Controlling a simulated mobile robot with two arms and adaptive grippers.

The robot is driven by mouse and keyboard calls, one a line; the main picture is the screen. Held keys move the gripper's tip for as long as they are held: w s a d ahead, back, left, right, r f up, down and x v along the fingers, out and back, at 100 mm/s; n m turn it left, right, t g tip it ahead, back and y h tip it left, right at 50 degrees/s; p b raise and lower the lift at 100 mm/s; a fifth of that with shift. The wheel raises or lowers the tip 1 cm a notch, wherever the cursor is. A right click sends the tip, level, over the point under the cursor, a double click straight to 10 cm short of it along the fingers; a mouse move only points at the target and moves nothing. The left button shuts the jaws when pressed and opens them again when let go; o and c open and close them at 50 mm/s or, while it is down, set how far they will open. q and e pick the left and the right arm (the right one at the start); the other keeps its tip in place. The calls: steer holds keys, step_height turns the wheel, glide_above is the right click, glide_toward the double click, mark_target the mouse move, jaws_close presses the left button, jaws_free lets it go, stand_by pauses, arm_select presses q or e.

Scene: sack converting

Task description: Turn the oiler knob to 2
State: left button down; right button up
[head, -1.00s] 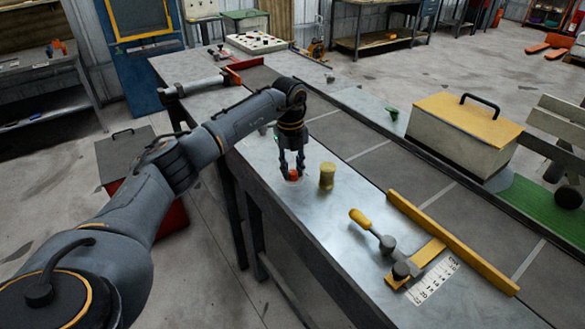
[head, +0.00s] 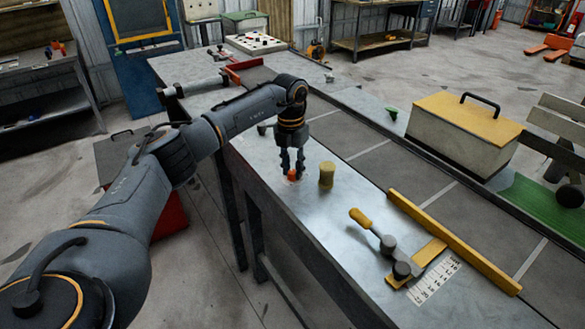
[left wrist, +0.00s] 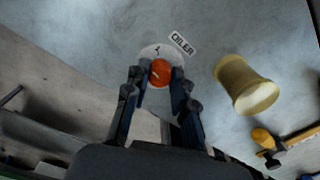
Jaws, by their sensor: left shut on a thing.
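The oiler knob (head: 293,175) is a small orange-red knob on the grey bench top. In the left wrist view the knob (left wrist: 160,72) sits on a pale round dial (left wrist: 150,52) beside a label (left wrist: 183,43) reading OILER. A dark mark shows on the dial above the knob; other dial marks are hidden or too small to read. My left gripper (head: 292,170) points straight down over the knob. Its two fingers (left wrist: 158,85) are shut on the knob, one on each side. My right gripper is not in view.
A yellow spool-like piece (head: 327,175) stands just right of the knob. A yellow-handled clamp (head: 375,232), a yellow rail (head: 450,240) and a ruled plate (head: 434,280) lie further right. A yellow-lidded box (head: 462,130) stands across the belt.

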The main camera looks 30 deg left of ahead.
arm_select(q)
steer(key=m, duration=0.6)
steer(key=shift+m+b, duration=0.3)
steer(key=m, duration=0.6)
steer(key=shift+d, duration=0.1)
steer(key=m+b, duration=0.1)
steer(key=m, duration=0.5)
steer(key=shift+m, duration=0.3)
steer(key=m, duration=0.5)
steer(key=shift+m+y, duration=0.3)
steer(key=shift+s, duration=0.1)
steer(key=c, duration=1.1)
jaws_free()
